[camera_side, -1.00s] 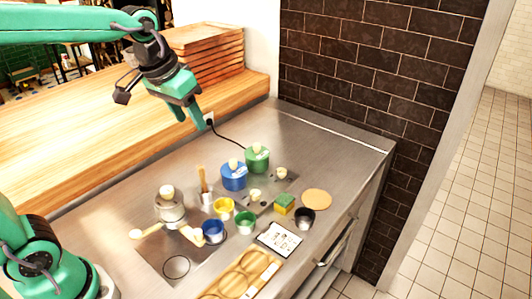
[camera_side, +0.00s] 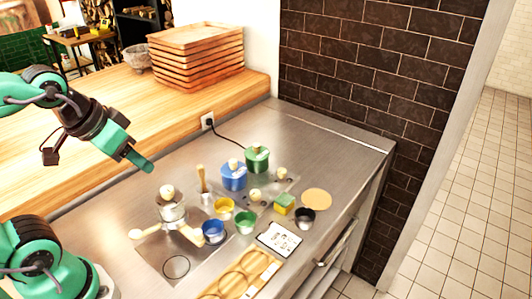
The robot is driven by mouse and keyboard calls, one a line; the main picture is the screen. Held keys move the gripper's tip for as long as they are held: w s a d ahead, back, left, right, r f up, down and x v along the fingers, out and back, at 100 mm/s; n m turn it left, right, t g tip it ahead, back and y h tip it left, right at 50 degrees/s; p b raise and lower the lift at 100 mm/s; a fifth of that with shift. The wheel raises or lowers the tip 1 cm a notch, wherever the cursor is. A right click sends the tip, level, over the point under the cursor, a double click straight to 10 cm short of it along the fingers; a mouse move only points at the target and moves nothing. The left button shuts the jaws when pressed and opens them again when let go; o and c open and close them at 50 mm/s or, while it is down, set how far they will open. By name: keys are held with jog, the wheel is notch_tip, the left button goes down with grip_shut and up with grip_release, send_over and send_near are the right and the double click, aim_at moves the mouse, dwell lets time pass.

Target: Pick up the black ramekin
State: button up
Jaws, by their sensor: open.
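The black ramekin (camera_side: 305,218) is a small dark cup standing on the steel counter near its front right part, just below a round tan disc and right of the white card. My gripper (camera_side: 146,166) is in the air at the left, above the counter's back left part. It is far from the ramekin, empty, with green jaws pointing down and to the right. The jaws overlap in this view, so the gap between them is hard to see. Nothing hides the ramekin.
Near the ramekin are a green and yellow sponge (camera_side: 284,203), a tan disc (camera_side: 317,199) and a white card (camera_side: 279,239). Blue (camera_side: 214,231), yellow (camera_side: 224,208) and green (camera_side: 245,221) ramekins stand left of it. Blue (camera_side: 233,176) and green (camera_side: 257,159) canisters stand behind. A wooden tray (camera_side: 237,284) lies in front.

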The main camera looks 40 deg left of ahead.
dwell(0.4)
jog(key=shift+o, duration=1.2)
jog(key=shift+w+r, duration=0.1)
jog(key=shift+w, duration=0.05)
